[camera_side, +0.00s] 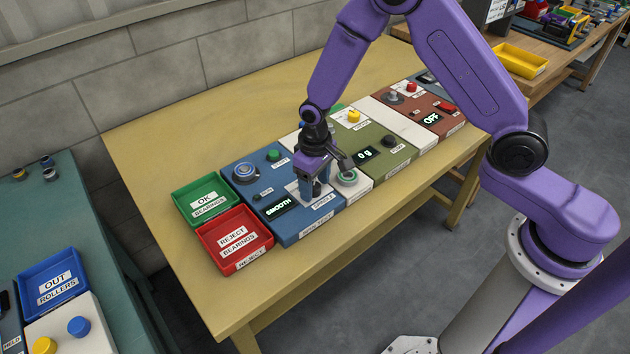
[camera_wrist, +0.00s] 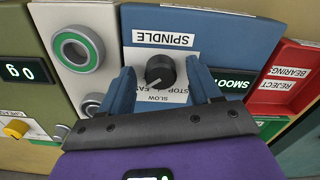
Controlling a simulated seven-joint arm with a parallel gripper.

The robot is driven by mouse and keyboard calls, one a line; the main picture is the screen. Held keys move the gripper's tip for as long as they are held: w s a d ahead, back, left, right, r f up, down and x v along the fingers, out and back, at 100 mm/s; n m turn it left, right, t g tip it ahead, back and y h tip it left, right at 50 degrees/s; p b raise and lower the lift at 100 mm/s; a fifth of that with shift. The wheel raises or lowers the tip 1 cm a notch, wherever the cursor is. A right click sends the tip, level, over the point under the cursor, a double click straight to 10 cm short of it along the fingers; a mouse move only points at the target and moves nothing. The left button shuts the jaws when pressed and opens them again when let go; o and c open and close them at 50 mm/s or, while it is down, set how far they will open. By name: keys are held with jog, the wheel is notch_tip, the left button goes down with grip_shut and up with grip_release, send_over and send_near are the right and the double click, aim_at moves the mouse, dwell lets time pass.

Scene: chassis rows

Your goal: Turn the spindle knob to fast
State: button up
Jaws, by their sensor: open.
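The spindle knob (camera_wrist: 160,71) is a round black knob on a white plate on the blue unit (camera_side: 290,228). A pale pointer mark on it faces lower left in the wrist view. The words SLOW, STOP and FAST are printed beside it, partly hidden by my gripper. My gripper (camera_wrist: 160,67) is open, with one blue finger on each side of the knob and gaps showing between them. In the side view my gripper (camera_side: 317,190) is low over the blue unit and hides most of the knob. The unit's display (camera_side: 280,208) reads SMOOTH.
Green OK (camera_side: 187,213) and red REJECT (camera_side: 215,258) trays stand left of the blue unit. A pale strip with a ringed bearing (camera_wrist: 78,50) lies beside it. The green unit (camera_side: 384,160) with a scale display and the red-brown unit (camera_side: 440,122) reading OFF are further right.

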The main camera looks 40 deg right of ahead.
aim_at(315, 187)
notch_tip(315, 187, up, 17)
jog(key=shift+r, duration=0.2)
dwell(0.5)
jog(key=s+d+n, duration=0.3)
jog(key=s, duration=0.6)
jog(key=s+d+r+n, duration=0.1)
jog(key=s+d+n, duration=0.2)
jog(key=s, duration=0.7)
jog(key=s+d+r+n, duration=0.1)
jog(key=s+d+n, duration=0.2)
jog(key=s, duration=0.6)
jog(key=shift+s+d+r+n, duration=0.2)
jog(key=shift+s+n, duration=0.1)
jog(key=shift+s, duration=0.1)
